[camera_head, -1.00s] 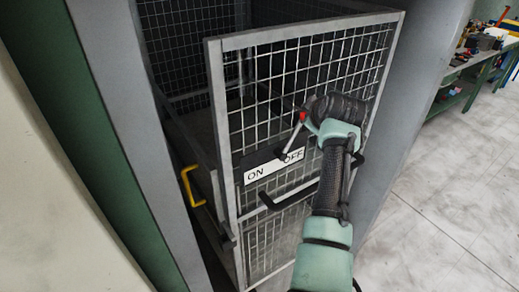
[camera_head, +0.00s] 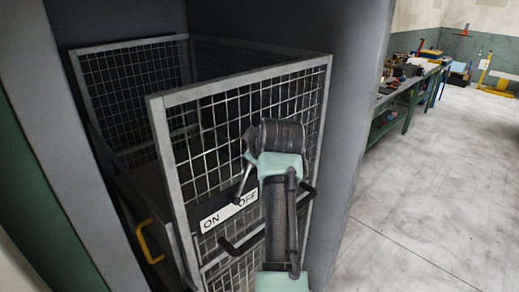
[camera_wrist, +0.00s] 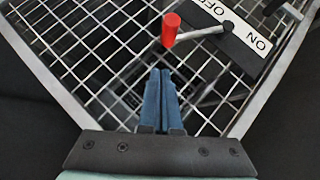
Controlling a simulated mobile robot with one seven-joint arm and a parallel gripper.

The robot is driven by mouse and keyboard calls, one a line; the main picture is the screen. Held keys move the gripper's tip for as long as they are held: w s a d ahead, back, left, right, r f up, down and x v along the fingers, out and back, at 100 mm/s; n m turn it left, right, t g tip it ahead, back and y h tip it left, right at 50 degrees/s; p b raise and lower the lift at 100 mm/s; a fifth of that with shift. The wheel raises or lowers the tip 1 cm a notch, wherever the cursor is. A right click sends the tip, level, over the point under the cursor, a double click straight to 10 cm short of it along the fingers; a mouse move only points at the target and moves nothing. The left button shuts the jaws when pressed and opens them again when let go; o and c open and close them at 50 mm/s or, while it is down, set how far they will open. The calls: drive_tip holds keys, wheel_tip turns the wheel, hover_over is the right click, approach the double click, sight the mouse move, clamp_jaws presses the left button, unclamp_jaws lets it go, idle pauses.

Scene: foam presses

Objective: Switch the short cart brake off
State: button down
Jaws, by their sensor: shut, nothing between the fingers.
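The cart brake lever is a thin metal rod (camera_wrist: 200,33) with a red knob (camera_wrist: 171,28). In the wrist view it pivots on the ON/OFF plate (camera_wrist: 240,48). In the head view the rod (camera_head: 243,182) rises from the plate (camera_head: 228,212) and leans right, toward the OFF side. The knob is hidden there behind my wrist. My gripper (camera_wrist: 162,71) is shut and empty, its blue fingers together in front of the mesh. The knob lies just beyond the fingertips in the wrist view, with a visible gap between them.
The mesh cart (camera_head: 158,135) stands in a grey bay. A black handle (camera_head: 240,245) is below the plate, and a yellow handle (camera_head: 147,243) is on the cart's left. A workbench (camera_head: 405,98) with tools stands at the back right. The floor on the right is clear.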

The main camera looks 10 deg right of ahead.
drive_tip(key=shift+b+v, duration=1)
drive_tip(key=shift+v, duration=1.95)
drive_tip(key=shift+d+r, duration=0.15)
drive_tip(key=shift+r, duration=0.05)
drive_tip(key=s+a+r+m+t+b, duration=0.1)
drive_tip(key=s+a+r+m+t, duration=0.25)
drive_tip(key=r, duration=0.35)
drive_tip(key=s+a+r+m+t+b, duration=0.1)
drive_tip(key=s+a+r+m+t, duration=0.1)
drive_tip(key=s+r+t, duration=0.4)
drive_tip(key=s+a+r+m+t, duration=0.1)
drive_tip(key=s+r+m+t, duration=0.1)
drive_tip(key=s+r, duration=0.4)
drive_tip(key=s+a+r+m+t+b, duration=0.1)
drive_tip(key=s+r+m+t, duration=0.2)
drive_tip(key=s+r, duration=0.3)
drive_tip(key=s+t, duration=0.1)
drive_tip(key=s, duration=0.4)
drive_tip(key=shift+s+a+h, duration=0.2)
drive_tip(key=shift+s+h, duration=0.05)
drive_tip(key=shift+h, duration=0.15)
drive_tip(key=shift+f+t+b, duration=0.1)
drive_tip(key=shift+t+b, duration=0.15)
drive_tip(key=shift+b, duration=0.05)
